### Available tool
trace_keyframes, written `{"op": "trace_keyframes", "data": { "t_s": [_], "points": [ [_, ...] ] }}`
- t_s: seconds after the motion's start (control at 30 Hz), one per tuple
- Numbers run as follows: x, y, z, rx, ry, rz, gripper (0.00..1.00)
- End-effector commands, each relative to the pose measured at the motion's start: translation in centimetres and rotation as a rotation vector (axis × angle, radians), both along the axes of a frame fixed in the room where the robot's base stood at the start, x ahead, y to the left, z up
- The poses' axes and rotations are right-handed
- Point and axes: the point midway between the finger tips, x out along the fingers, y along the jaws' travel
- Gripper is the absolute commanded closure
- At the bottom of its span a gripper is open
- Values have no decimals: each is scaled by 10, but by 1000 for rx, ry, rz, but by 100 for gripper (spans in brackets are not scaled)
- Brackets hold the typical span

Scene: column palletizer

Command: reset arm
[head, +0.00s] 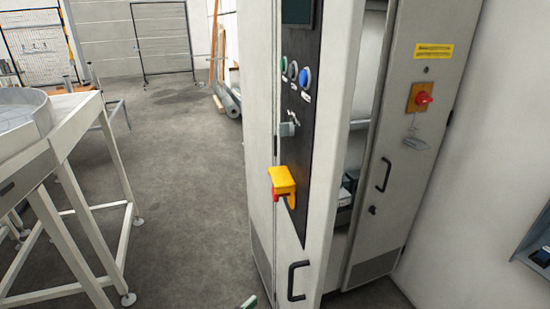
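My gripper does not show clearly in the head view. A small grey-green tip (248,302) pokes in at the bottom edge, and I cannot tell what it belongs to. The panel bears a green, a white and a blue button (304,77). Below them is a yellow-covered switch (283,180) with a red part under it.
The cabinet's right door (400,160) has a red rotary switch (423,98) and a black handle (385,174); a gap shows the inside. A white-framed table (75,140) stands at the left. Grey floor (185,190) between table and cabinet is clear.

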Motion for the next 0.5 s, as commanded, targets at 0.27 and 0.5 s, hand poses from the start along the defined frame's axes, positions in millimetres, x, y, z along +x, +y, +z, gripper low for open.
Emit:
{"op": "trace_keyframes", "data": {
  "t_s": [0.27,0.5],
  "points": [
    [5,-67,-81,-108,224,161,61],
    [-21,-126,-153,-161,423,352,61]
  ]
}}
